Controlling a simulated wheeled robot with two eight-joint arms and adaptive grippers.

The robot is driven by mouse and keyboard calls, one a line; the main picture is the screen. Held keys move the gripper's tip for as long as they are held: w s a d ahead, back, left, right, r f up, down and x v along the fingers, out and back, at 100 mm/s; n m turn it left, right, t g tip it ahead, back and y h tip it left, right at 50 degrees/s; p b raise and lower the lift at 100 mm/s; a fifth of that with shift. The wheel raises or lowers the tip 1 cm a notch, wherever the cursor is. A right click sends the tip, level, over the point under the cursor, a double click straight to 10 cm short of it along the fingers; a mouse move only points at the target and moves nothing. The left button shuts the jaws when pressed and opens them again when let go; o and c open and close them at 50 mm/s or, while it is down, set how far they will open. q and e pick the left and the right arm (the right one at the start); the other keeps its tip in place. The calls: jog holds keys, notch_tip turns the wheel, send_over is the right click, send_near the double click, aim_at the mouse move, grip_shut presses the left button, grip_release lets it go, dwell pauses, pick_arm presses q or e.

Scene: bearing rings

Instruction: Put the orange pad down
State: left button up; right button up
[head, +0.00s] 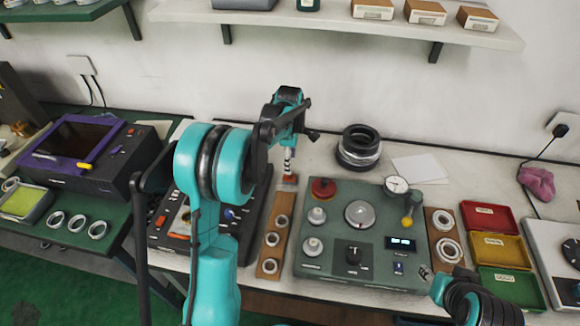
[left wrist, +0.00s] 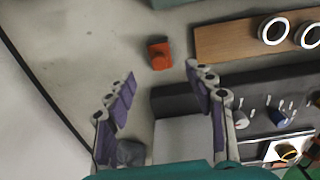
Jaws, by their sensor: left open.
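The orange pad (left wrist: 159,55) is a small block on the pale bench top in the left wrist view. It lies just beyond my left gripper's fingertips and apart from the wooden strip. In the head view it shows as a small orange-red patch (head: 289,180) beneath my left gripper (head: 289,162). In the left wrist view that gripper (left wrist: 161,82) has its fingers spread wide with nothing between them. Part of my right arm shows at the lower right of the head view; its gripper is out of view.
A wooden strip with rings (head: 269,267) lies near the pad. A green test panel (head: 330,262) stands to its right and a dark control box (head: 164,236) to its left. Stacked dark rings (head: 359,147) stand behind. Red, yellow and green trays (head: 490,217) are at the right.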

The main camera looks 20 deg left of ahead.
pick_arm(q)
jog(key=s+d+r+m+t, duration=0.3)
jog(key=s+d+r+m, duration=0.4)
jog(key=s+r+m, duration=0.5)
jog(key=s+d+f+m+t, duration=0.1)
jog(key=s+d+m+t, duration=0.1)
jog(key=s+m, duration=0.2)
jog(key=s+d+f+m+t, duration=0.1)
jog(key=s+d+m, duration=0.1)
jog(key=s+m, duration=0.3)
jog(key=s, duration=0.4)
jog(key=shift+s+d+t+p, duration=0.25)
jog(key=shift+s+t+p, duration=0.1)
jog(key=shift+t+p, duration=0.05)
jog(key=shift+o, duration=0.4)
